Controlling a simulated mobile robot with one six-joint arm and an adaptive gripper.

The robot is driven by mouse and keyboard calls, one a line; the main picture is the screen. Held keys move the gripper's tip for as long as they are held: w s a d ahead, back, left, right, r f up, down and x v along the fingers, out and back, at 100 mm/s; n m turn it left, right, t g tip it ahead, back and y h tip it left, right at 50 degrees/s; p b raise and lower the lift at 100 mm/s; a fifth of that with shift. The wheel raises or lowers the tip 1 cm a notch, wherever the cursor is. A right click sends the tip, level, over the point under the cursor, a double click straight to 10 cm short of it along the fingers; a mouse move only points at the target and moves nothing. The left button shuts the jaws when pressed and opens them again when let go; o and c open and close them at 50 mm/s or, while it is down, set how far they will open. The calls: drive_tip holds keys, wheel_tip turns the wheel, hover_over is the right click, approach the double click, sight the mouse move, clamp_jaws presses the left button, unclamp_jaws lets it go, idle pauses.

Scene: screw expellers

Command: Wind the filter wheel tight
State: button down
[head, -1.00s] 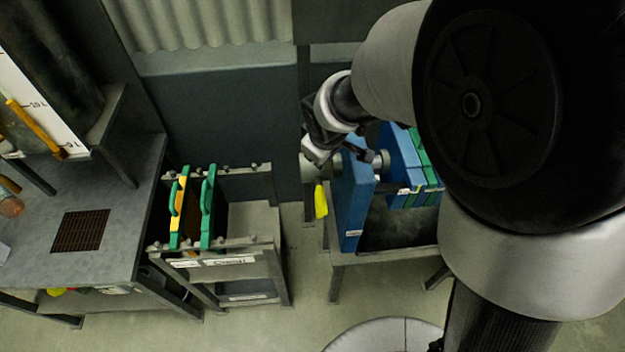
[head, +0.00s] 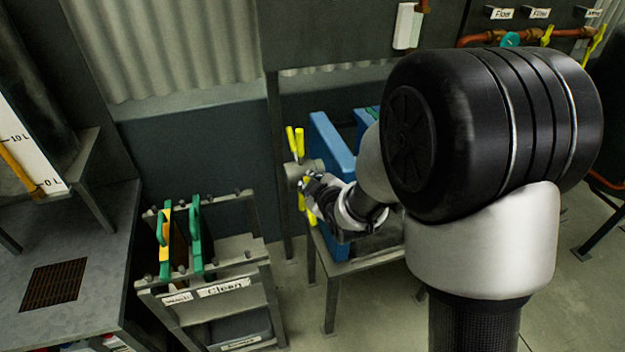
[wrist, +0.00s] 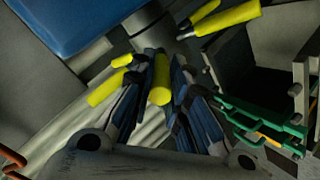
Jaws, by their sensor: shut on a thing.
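The filter wheel has a grey hub (head: 294,171) with yellow-tipped spokes. It is on the left end of the press, beside a blue end plate (head: 331,145). Two yellow handles (head: 295,141) point up and others show lower, near my gripper (head: 313,190). In the wrist view, my gripper (wrist: 161,72) is shut on one yellow handle (wrist: 159,84), which lies between its blue-grey fingers. Other yellow handles (wrist: 226,20) stick out to either side. In the head view, my fingertips partly hide the lower handles.
A rack (head: 225,258) with green- and yellow-edged plates (head: 195,235) stands left of the press. A grey bench (head: 95,240) with a grate is at far left. Pipes with valves (head: 510,40) run along the wall at upper right. Floor shows between rack and press.

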drive_tip(key=shift+s+f, duration=0.25)
drive_tip(key=shift+f, duration=0.2)
drive_tip(key=c, duration=1.5)
unclamp_jaws()
drive_tip(key=shift+w+r, duration=0.1)
drive_tip(key=shift+r, duration=0.05)
drive_tip(key=shift+v, duration=3.8)
